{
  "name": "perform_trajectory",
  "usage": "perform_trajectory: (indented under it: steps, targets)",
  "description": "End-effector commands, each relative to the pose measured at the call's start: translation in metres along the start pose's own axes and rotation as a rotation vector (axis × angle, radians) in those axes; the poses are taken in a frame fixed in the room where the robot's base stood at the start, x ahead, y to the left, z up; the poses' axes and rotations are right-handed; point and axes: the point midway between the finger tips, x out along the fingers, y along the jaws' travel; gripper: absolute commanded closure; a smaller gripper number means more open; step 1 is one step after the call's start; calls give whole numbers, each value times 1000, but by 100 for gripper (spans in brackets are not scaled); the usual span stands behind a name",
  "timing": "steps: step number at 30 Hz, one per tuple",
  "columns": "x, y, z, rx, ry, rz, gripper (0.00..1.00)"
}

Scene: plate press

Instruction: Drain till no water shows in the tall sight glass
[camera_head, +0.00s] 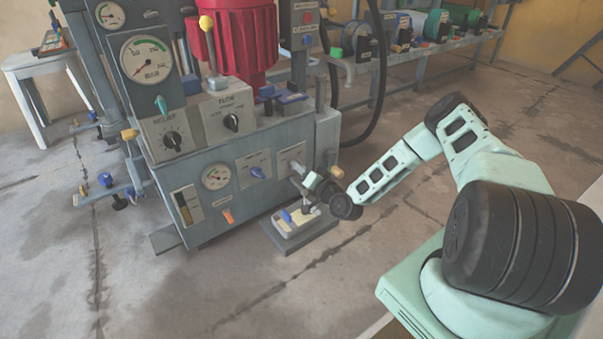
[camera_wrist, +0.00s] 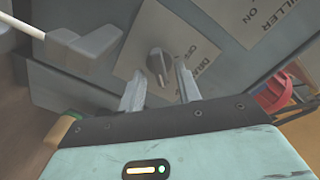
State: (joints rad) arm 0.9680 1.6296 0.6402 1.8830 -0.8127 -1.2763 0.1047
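The tall sight glass (camera_head: 187,205) is a narrow upright window low on the left of the grey press's front. It shows a dark part and a pale yellowish part; I cannot tell where any water level lies. In the wrist view a grey drain knob (camera_wrist: 157,64) sits on a pale plate (camera_wrist: 145,35) lettered DRAIN and OFF. My gripper (camera_wrist: 160,80) is open, with one finger to each side of the knob's lower end; contact cannot be told. In the head view my gripper (camera_head: 318,187) is at the press's lower right, and the knob is hidden.
A tray (camera_head: 299,228) with small items sits below my gripper. A grey block-shaped fitting (camera_wrist: 88,45) stands out left of the knob. Open floor (camera_head: 330,290) lies before the press (camera_head: 245,185).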

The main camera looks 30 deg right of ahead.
Motion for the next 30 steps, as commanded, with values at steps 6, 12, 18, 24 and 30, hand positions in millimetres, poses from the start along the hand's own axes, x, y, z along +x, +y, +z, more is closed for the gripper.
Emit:
perform_trajectory:
  steps: [6, 12, 18, 24, 30]
  targets:
    - [2, 0, 0, 0, 0, 0, 66]
    - [1, 0, 0, 0, 1, 0, 100]
    - [1, 0, 0, -2, 0, 0, 100]
    - [1, -2, -2, -40, 0, 0, 100]
    - [1, -5, -2, -148, -2, -1, 100]
